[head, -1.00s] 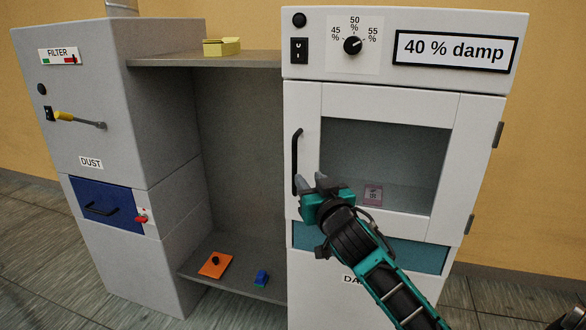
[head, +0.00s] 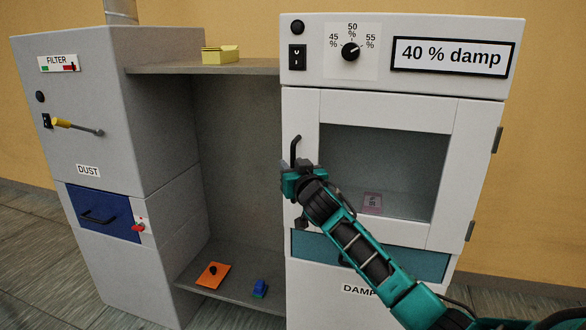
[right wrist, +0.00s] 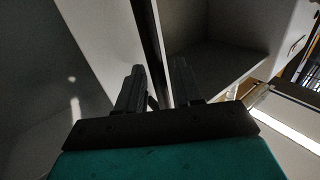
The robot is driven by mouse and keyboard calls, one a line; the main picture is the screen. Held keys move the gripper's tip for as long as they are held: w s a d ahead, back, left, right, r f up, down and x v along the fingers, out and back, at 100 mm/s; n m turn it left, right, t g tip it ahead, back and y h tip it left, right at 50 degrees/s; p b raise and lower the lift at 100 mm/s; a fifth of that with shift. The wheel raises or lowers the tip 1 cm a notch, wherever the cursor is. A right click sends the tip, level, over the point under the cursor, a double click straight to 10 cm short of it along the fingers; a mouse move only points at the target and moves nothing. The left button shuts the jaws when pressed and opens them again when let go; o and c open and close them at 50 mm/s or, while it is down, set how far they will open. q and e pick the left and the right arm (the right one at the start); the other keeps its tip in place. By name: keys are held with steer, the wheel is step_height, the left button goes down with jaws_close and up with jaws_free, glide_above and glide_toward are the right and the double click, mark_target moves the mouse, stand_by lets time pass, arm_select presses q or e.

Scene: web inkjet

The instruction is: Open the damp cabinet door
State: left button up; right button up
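The damp cabinet door (head: 306,208) is white with a glass window and looks closed, with hinges on its right edge. Its black upright handle (head: 296,150) is on the left side; the lower part is hidden behind my right gripper. My right gripper (head: 291,167) is at the handle, in front of the door's left edge. In the right wrist view its two fingers (right wrist: 157,85) stand apart, with a dark bar, apparently the handle (right wrist: 149,40), running between them. Contact with it cannot be made out. My left gripper is not in view.
A pink labelled item (head: 373,203) is behind the glass. A teal panel (head: 420,261) lies below the door. To the left are an open shelf bay (head: 235,150) and a grey dust cabinet (head: 95,160) with a blue drawer (head: 105,212).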

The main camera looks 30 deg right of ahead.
jaws_close()
stand_by(0.6)
